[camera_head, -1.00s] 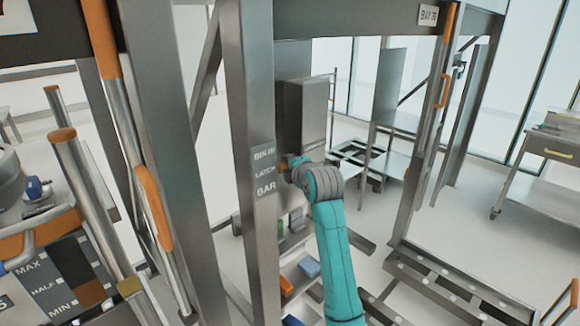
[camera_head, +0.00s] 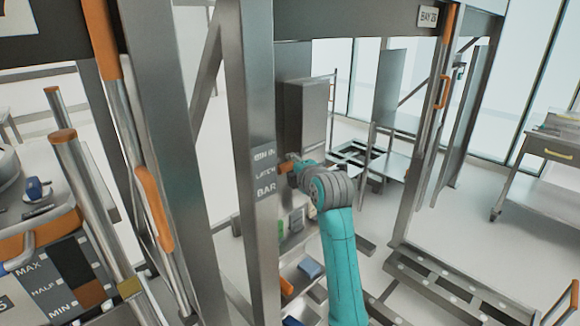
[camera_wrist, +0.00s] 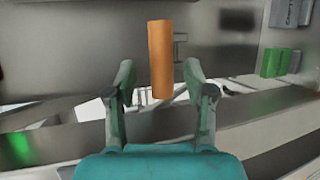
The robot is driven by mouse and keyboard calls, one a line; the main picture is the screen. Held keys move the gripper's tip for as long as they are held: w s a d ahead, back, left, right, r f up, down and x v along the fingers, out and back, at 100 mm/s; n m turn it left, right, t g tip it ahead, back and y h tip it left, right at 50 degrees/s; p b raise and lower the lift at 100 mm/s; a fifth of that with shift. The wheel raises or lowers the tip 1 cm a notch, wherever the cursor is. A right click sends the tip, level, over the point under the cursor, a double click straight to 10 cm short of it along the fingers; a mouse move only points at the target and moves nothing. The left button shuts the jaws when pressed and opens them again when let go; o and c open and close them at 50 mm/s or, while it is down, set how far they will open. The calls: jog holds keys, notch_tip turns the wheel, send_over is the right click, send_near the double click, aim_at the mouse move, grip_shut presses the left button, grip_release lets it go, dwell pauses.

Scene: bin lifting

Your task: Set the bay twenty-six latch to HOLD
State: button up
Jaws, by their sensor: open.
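An orange latch handle (camera_wrist: 160,58) stands upright in the wrist view, between the two fingers of my gripper (camera_wrist: 159,72) as seen from there. The fingers are apart, with a gap on each side of it. I cannot tell how deep the handle sits between them. In the head view a small orange part (camera_head: 286,168) shows just left of my gripper (camera_head: 295,163), beside the post's label plate (camera_head: 265,173), whose lower lines seem to read LATCH and BAR. I see no HOLD mark. A BAY 26 sign (camera_head: 428,16) is on the top beam.
A steel post (camera_head: 250,90) stands close left of my gripper. A grey box-shaped panel (camera_head: 303,110) is behind it. Shelves with coloured boxes (camera_head: 309,267) lie below. Open floor (camera_head: 455,235) is at right, with a steel cart (camera_head: 550,150) beyond.

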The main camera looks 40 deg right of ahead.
jog(key=v, duration=0.8)
jog(key=shift+a, duration=0.1)
dwell(0.6)
jog(key=s+a+f+m+y, duration=0.1)
jog(key=s+a+f+m, duration=0.1)
jog(key=s+a+f, duration=0.35)
jog(key=s+a+f+m, duration=0.3)
jog(key=a+f, duration=0.3)
jog(key=f, duration=0.5)
jog(key=s+a+f+m+y, duration=0.1)
jog(key=s+a+f+m, duration=0.1)
jog(key=s+a+f, duration=0.45)
jog(key=s+a+f+m+y, duration=0.1)
jog(key=s+a+f+m, duration=0.15)
jog(key=s, duration=0.35)
jog(key=s+a+f+m+y, duration=0.1)
jog(key=s+a+f+m, duration=0.2)
jog(key=s, duration=0.4)
jog(key=s+a+r+m, duration=0.1)
jog(key=s+a, duration=0.1)
jog(key=s, duration=0.6)
jog(key=s+a+r+m+t+y, duration=0.1)
jog(key=s+a, duration=0.1)
jog(key=s, duration=0.5)
jog(key=shift+s, duration=0.4)
jog(key=shift+m, duration=0.25)
